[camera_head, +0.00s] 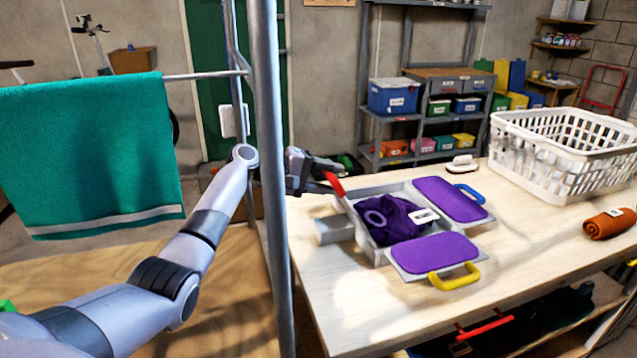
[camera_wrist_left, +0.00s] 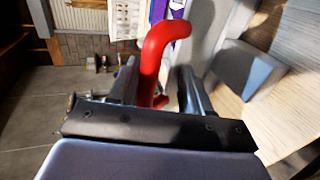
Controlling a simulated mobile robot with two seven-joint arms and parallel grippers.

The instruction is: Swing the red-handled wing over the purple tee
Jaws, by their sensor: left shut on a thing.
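The red handle (camera_head: 335,184) is at the left end of the folding board (camera_head: 372,250) on the table. My left gripper (camera_head: 322,176) is shut on this handle. In the left wrist view the red handle (camera_wrist_left: 152,55) stands between the two fingers. The red-handled wing itself is hard to make out from the head view. The purple tee (camera_head: 398,228) lies bunched on the middle of the board, with a white label on it. The blue-handled wing (camera_head: 450,200) and the yellow-handled wing (camera_head: 432,253) lie flat on either side. My right gripper is not in view.
A grey block (camera_head: 334,229) is beside the board's left edge. A white basket (camera_head: 560,160), an orange roll (camera_head: 608,223) and a small white-topped object (camera_head: 461,163) are on the table (camera_head: 540,270). A grey pole (camera_head: 272,150) and teal towel (camera_head: 85,150) stand left.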

